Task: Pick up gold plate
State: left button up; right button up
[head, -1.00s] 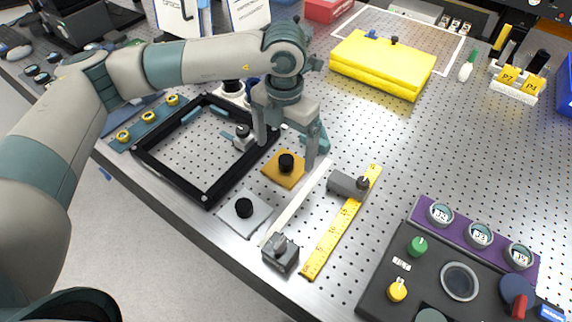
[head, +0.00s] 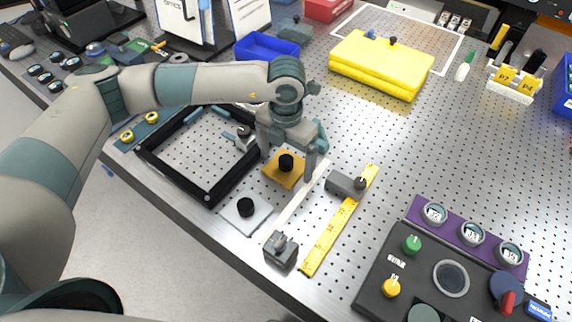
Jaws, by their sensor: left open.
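The gold plate (head: 278,177) is a small flat square with a black knob (head: 286,162) on top. It lies on the perforated metal table, right of the black frame. My left gripper (head: 287,173) is open over it, pointing down. Its two fingers stand to the left and right of the knob, with a gap visible on each side. I cannot tell how far the fingertips are above the plate. My right gripper is not in view.
A silver plate (head: 240,218) with a black knob lies nearer the table's front edge. A black frame (head: 209,194) stands to the left. A yellow ruler (head: 327,238) and grey blocks lie to the right. A control panel (head: 400,262) is at bottom right. The table's middle right is clear.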

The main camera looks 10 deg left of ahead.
aim_at(294, 168)
pick_arm(q)
jog(key=c, duration=1.4)
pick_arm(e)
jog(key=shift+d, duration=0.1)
pick_arm(q)
jog(key=shift+r, duration=0.1)
jog(key=shift+r+b, duration=0.65)
jog(key=shift+r, duration=0.15)
jog(key=d+r+b, duration=0.2)
jog(key=r, duration=0.1)
jog(key=shift+s+d+r, duration=0.1)
jog(key=shift+s+d+r+b, duration=0.15)
jog(key=shift+d+r+b, duration=0.4)
jog(key=shift+d+r, duration=0.75)
jog(key=shift+s+d+r+b, duration=0.15)
jog(key=shift+d+r+b, duration=0.55)
jog(key=shift+d, duration=1.15)
jog(key=shift+s+d+r+b, duration=0.15)
jog(key=shift+d+r+b, duration=0.3)
jog(key=shift+d+r, duration=0.85)
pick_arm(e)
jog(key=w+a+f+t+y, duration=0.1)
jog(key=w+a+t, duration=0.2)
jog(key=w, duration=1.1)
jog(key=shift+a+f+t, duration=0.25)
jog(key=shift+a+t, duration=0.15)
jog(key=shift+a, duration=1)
pick_arm(q)
jog(key=shift+d+f, duration=0.25)
